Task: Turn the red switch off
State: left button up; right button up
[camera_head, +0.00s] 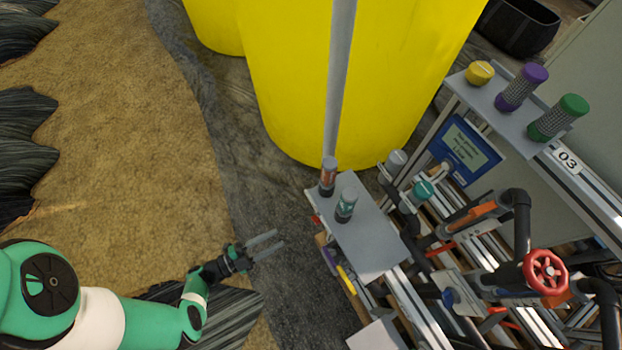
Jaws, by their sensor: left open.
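My left gripper (279,238) reaches in from the left, open and empty, its two grey fingers pointing right. It is over the dark ground, apart from the skid and left of its grey shelf (365,243). I cannot tell for certain which part is the red switch. A red handwheel (545,273) sits on the black piping at the right. A small red handle (441,249) shows lower on the skid, left of the handwheel. A small red part (315,220) is at the shelf's left edge, partly hidden. My right gripper is not in view.
Two small bottles (345,205) stand on the grey shelf. Yellow, purple (521,88) and green containers stand on the upper ledge near a blue-framed display (464,150). A large yellow tank (350,80) and a grey pole stand behind. Ground around the left gripper is clear.

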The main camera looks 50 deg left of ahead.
aim_at(317, 219)
pick_arm(q)
jog(key=w+d+b, duration=0.2)
jog(key=w, duration=0.9)
jog(key=shift+w, duration=0.4)
jog(key=shift+r, duration=0.1)
grip_shut()
